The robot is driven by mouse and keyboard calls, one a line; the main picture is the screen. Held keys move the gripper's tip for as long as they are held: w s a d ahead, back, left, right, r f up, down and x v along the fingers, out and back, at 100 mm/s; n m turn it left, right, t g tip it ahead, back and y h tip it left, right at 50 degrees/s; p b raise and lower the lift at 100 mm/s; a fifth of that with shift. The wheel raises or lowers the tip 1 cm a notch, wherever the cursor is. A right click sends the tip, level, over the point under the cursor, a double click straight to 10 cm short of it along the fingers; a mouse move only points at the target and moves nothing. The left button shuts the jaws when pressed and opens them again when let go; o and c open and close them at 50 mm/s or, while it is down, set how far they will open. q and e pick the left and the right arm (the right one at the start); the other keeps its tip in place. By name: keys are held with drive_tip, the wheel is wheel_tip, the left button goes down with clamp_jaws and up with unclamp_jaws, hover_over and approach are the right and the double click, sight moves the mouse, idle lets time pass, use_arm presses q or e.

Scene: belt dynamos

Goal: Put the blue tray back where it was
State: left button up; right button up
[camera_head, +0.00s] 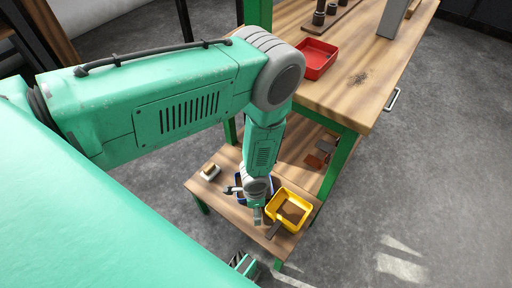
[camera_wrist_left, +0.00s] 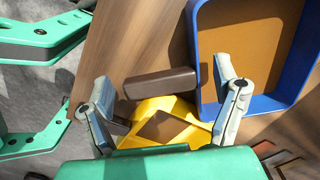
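The blue tray (camera_head: 241,180) sits on the low wooden table, mostly hidden behind my left arm in the head view. In the left wrist view the blue tray (camera_wrist_left: 196,62) is at the upper right, with a brown inside floor. My left gripper (camera_head: 258,216) is low over the table, between the blue tray and the yellow tray. Its fingers (camera_wrist_left: 168,88) are spread wide, and one overlaps the blue tray's lower left corner in the picture. I cannot tell whether it touches.
A yellow tray (camera_head: 303,196) stands on the low table, with a dark brown block (camera_head: 273,230) beside it. The block (camera_wrist_left: 160,83) appears between my finger images. A small pale item (camera_head: 210,172) lies at the table's left. A red tray (camera_head: 318,58) is on the higher workbench.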

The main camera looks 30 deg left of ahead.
use_arm(q)
drive_tip(key=shift+a+f, duration=0.1)
drive_tip(key=shift+a, duration=0.55)
drive_tip(key=shift+r, duration=0.4)
wheel_tip(320, 180, up, 11)
drive_tip(key=p, duration=0.4)
use_arm(e)
drive_tip(key=shift+a+r, duration=0.25)
drive_tip(key=shift+r, duration=0.6)
drive_tip(key=shift+a+r, duration=0.2)
drive_tip(key=shift+r, duration=0.6)
drive_tip(key=shift+a+r, duration=0.25)
drive_tip(key=shift+r, duration=0.6)
